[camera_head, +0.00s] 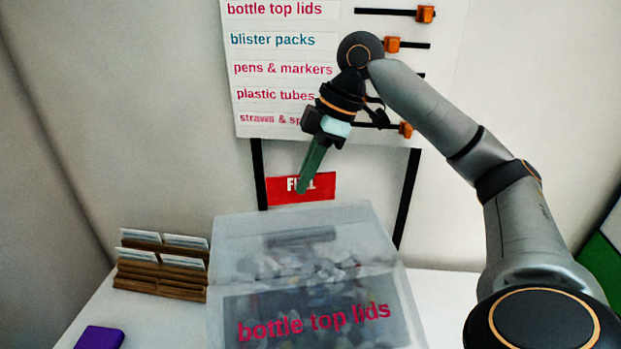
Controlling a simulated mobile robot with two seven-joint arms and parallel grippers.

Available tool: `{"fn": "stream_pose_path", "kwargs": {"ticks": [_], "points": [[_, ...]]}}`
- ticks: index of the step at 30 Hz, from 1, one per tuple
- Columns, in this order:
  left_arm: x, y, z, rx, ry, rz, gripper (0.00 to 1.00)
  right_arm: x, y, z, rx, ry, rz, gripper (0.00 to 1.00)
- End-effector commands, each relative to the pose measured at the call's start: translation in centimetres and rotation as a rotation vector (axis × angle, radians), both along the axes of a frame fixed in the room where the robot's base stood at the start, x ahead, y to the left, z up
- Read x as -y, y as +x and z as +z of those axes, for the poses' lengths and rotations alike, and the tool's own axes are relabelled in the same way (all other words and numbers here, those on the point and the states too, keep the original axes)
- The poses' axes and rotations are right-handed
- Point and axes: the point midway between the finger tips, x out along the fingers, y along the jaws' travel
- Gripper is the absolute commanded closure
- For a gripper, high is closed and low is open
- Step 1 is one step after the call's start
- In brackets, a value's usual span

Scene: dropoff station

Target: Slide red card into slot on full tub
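The red card (322,186) with white lettering, partly covered, stands upright just above the back rim of the tub. My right gripper (304,183) comes down from above, and its green finger lies across the middle of the card. It appears shut on the card, with the other finger hidden. The clear tub (235,240), labelled "bottle top lids", stands on the white table and is filled with small mixed pieces. I cannot make out the slot or whether the card's lower edge is in it. My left gripper is not in view.
A white board (275,25) with category names and orange sliders (426,14) stands behind, on black posts (408,195). A brown rack (160,283) with white cards is left of the tub. A purple object (100,338) lies at front left. White table shows between them.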

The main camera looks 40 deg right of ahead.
Motion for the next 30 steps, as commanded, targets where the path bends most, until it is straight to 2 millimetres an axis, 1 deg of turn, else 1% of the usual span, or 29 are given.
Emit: {"fn": "stream_pose_path", "kwargs": {"ticks": [4,11,21,30], "points": [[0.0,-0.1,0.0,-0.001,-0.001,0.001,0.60,-0.1,0.1,0.1,0.000,-0.004,0.013,1.00],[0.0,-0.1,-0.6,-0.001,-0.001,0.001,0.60,-0.1,0.0,-0.8,-0.001,-0.004,0.013,1.00],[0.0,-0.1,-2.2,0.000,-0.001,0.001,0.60,-0.1,0.0,-3.1,-0.001,-0.003,0.010,1.00],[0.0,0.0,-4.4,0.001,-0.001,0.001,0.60,-0.1,0.0,-5.0,0.000,-0.002,0.011,1.00]]}}
